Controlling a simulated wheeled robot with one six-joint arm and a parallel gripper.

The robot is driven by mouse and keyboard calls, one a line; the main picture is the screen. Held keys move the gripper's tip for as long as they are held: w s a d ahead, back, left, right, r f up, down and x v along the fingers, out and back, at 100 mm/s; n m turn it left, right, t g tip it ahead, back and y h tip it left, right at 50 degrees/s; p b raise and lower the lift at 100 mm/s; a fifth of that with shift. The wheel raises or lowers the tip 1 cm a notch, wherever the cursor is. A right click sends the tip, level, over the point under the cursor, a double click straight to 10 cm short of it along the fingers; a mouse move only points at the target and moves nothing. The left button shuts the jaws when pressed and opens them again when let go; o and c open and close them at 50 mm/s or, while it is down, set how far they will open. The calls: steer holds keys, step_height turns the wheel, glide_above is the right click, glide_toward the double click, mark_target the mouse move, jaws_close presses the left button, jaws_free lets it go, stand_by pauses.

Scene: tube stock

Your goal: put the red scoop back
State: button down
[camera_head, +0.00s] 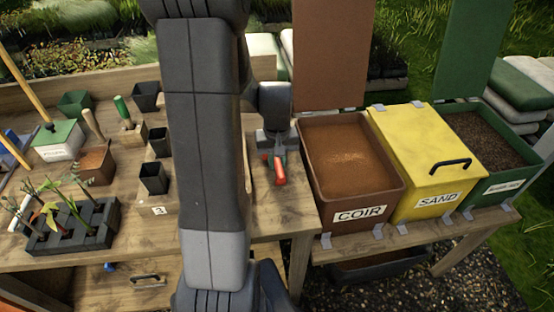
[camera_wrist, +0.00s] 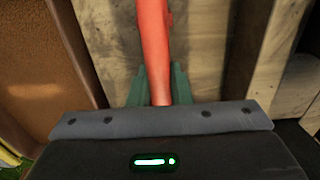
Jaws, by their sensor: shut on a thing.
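The red scoop (camera_head: 280,174) shows as a red handle below my gripper (camera_head: 274,156), over the table's right end, just left of the COIR bin. In the wrist view the red handle (camera_wrist: 154,40) runs up the picture between the green fingers of my gripper (camera_wrist: 157,85), which are shut on it. The scoop's far end is out of the wrist view. I cannot tell whether the scoop touches the table. The brown COIR bin (camera_head: 397,203) is open, with brown fill inside; its wall also shows at left in the wrist view (camera_wrist: 35,60).
A yellow SAND bin (camera_head: 425,150) with its lid shut and an open green bin (camera_head: 508,184) stand further right. On the wooden table (camera_head: 115,256) are a dark plant tray (camera_head: 75,240), black pots (camera_head: 153,178) and a green-lidded box (camera_head: 59,140). My arm hides the table's middle.

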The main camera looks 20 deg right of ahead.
steer(key=c, duration=1.3)
jaws_free()
steer(key=shift+f, duration=0.1)
step_height(320, 180, up, 12)
steer(key=shift+r, duration=0.2)
step_height(320, 180, down, 12)
steer(key=shift+f, duration=0.25)
step_height(320, 180, up, 2)
steer(key=shift+r, duration=0.65)
